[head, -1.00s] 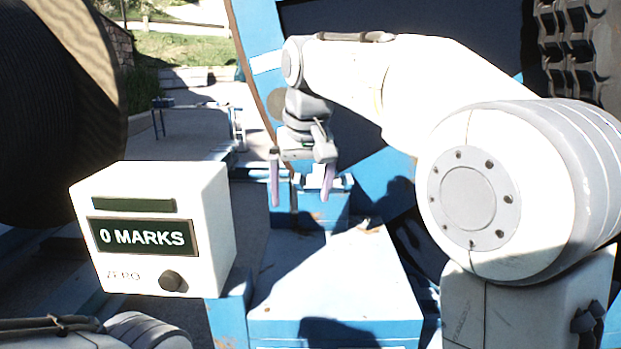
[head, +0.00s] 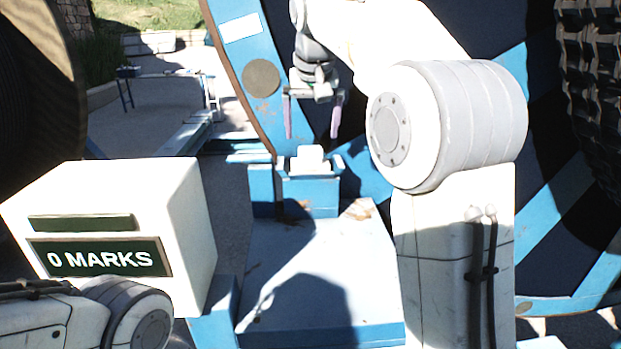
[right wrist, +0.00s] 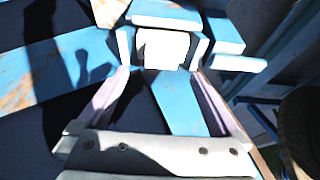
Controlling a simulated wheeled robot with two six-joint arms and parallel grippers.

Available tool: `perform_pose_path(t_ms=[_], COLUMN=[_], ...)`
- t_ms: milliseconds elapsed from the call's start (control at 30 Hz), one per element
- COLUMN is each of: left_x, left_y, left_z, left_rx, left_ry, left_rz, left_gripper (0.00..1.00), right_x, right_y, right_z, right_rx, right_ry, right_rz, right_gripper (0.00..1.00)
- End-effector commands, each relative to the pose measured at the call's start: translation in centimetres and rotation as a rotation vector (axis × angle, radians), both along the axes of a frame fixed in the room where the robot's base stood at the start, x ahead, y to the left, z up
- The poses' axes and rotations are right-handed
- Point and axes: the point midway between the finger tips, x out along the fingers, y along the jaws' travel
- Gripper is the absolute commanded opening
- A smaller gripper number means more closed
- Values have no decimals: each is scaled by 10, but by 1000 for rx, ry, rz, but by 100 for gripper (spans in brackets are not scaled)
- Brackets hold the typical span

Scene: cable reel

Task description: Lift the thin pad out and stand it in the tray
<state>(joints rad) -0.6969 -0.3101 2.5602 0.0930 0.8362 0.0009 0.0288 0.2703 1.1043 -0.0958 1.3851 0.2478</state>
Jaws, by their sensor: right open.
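A white block (head: 308,158) sits in a blue holder (head: 312,195) on a pale-topped blue stand; I cannot tell whether it is the thin pad. The right wrist view shows the white block (right wrist: 163,48) between blue uprights. My right gripper (head: 312,137) is open and empty, its two purple fingers hanging apart. In the head view its tips are just above the block; in the right wrist view the block lies between and beyond the tips (right wrist: 161,72). No tray can be made out for sure. My left gripper is out of view; only its arm shows at lower left.
A white box (head: 185,225) with a display reading "0 MARKS" stands at left. A large blue-and-dark reel (head: 235,28) with a round grey disc (head: 261,78) rises behind my right gripper. The stand's pale top (head: 305,265) is bare in front of the holder.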

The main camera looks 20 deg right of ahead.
Motion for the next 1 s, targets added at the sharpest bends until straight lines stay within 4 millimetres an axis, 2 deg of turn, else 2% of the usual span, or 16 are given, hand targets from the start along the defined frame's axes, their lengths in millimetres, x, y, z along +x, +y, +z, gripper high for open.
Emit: perform_pose_path(t_ms=[300,567,600,767,800,867,1000], left_x=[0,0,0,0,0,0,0], left_y=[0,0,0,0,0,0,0], left_z=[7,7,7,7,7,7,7], left_rx=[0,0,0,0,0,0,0], left_ry=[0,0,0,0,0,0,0], left_rz=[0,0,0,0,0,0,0], left_gripper=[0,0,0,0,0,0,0], right_x=[18,20,20,20,20,20,20], right_y=[-4,-5,-5,-5,-5,-5,-5], right_z=[-39,-42,-42,-42,-42,-42,-40], right_rx=[0,0,0,0,0,0,-1], right_ry=[3,0,0,0,1,1,-6], right_rz=[-3,-3,-3,-3,-3,-3,-3], right_gripper=[100,100,96,35,20,0,0])
